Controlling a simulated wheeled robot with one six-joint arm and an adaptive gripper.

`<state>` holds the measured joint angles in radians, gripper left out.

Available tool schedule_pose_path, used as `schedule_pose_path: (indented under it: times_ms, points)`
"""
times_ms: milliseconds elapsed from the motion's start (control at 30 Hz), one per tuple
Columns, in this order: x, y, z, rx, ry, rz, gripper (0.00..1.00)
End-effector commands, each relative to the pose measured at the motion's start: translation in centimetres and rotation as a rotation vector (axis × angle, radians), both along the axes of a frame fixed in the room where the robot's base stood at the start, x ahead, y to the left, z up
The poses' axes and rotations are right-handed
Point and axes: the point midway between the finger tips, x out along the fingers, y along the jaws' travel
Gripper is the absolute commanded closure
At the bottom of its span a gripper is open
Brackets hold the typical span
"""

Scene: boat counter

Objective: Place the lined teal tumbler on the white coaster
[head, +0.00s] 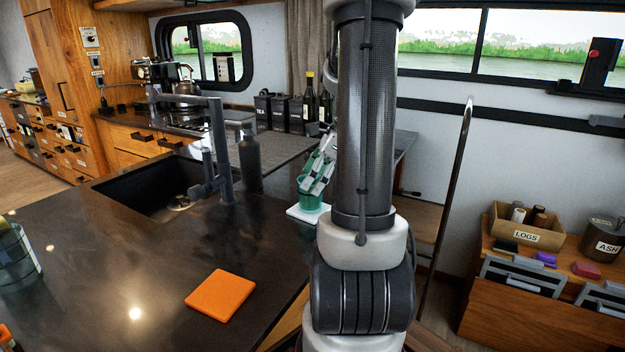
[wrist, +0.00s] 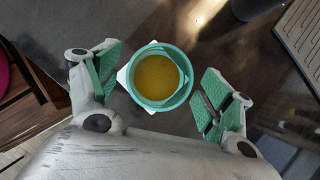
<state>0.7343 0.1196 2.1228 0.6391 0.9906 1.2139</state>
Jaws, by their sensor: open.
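The teal tumbler (head: 309,202) stands upright on the white coaster (head: 294,212) near the right edge of the dark counter. In the wrist view I look down into the tumbler (wrist: 187,92), which has a teal rim and a yellow-brown inside. Corners of the white coaster (wrist: 122,76) show past it. My gripper (head: 319,174) is open over the tumbler, and in the wrist view its fingers (wrist: 160,84) are spread on either side with gaps to the rim. My arm hides part of the counter's right side in the head view.
An orange square coaster (head: 220,295) lies nearer on the counter. A dark bottle (head: 250,163) and the tap (head: 222,150) stand by the sink (head: 150,190), left of the tumbler. A glass (head: 18,257) stands at the left edge. The middle of the counter is clear.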

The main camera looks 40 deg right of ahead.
Motion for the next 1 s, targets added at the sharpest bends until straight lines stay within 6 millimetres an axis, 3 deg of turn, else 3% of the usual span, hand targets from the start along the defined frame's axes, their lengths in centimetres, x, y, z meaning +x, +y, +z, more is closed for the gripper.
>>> schedule_pose_path:
  times_ms: [400,667,767,833,1000]
  points:
    - [-2.9,-3.2,7.4,-0.004,-0.003,-0.004,0.19]
    - [-4.0,-3.9,10.1,-0.012,-0.004,0.017,0.19]
    - [-4.2,-1.8,10.7,-0.08,-0.025,0.146,0.19]
    - [-4.6,1.0,11.1,-0.177,-0.056,0.331,0.19]
    - [-7.6,8.6,11.4,-0.501,-0.188,1.002,0.19]
